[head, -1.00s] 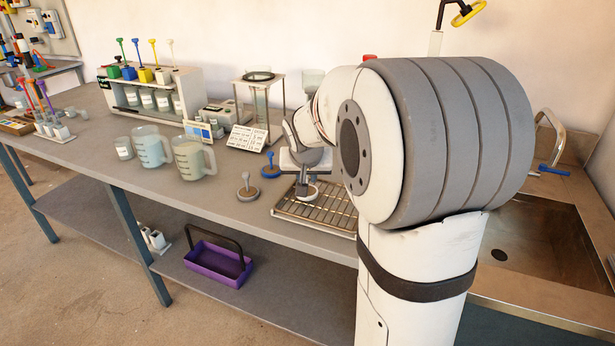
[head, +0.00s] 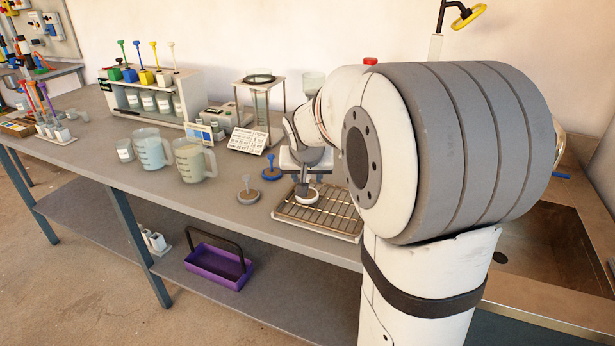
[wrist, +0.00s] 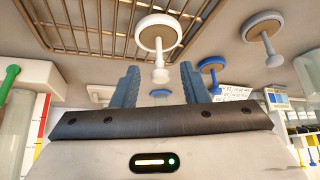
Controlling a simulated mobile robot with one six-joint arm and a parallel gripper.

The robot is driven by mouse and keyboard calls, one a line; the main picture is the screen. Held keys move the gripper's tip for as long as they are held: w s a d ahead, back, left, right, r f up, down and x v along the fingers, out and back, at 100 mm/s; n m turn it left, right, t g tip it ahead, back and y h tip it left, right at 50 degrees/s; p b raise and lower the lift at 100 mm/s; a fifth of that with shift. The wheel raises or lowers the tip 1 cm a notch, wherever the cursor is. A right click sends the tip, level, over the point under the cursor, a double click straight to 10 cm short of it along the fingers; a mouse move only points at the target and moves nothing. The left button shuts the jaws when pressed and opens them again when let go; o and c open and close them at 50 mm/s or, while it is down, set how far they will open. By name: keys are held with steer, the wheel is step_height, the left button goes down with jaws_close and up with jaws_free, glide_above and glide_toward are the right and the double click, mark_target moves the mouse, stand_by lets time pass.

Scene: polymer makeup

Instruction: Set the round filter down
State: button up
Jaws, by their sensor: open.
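The round filter (head: 309,198) is a pale disc with a short knobbed stem. It rests on the wire rack (head: 330,216), toward its left back part. In the wrist view the round filter (wrist: 158,28) lies flat against the rack (wrist: 85,22), its stem pointing toward my gripper. My gripper (wrist: 159,78) is open, with one blue-grey finger on each side of the stem end and a gap visible around it. In the head view my gripper (head: 304,178) is right above the filter, and my arm hides part of the rack's surroundings.
A grey round piece (head: 248,194) and a blue one (head: 271,172) stand on the bench left of the rack. Two measuring jugs (head: 193,160) stand farther left. A sink (head: 550,250) is at the right. The bench front left of the rack is clear.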

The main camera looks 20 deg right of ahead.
steer(key=p+v, duration=0.1)
steer(key=v, duration=0.9)
steer(key=s+a+f+n+g+y, duration=0.1)
steer(key=s+a+f, duration=0.2)
steer(key=s, duration=0.4)
steer(key=s+a+f+n+g, duration=0.1)
steer(key=s+a+f+n, duration=0.1)
steer(key=s+f, duration=0.3)
steer(key=s+a+f+n+g+y, duration=0.1)
steer(key=s+a+f+g, duration=0.1)
steer(key=s, duration=0.6)
step_height(320, 180, down, 2)
steer(key=shift+s+a+f+n+y, duration=0.1)
steer(key=shift+s+a+n+y, duration=0.25)
steer(key=shift+a, duration=0.45)
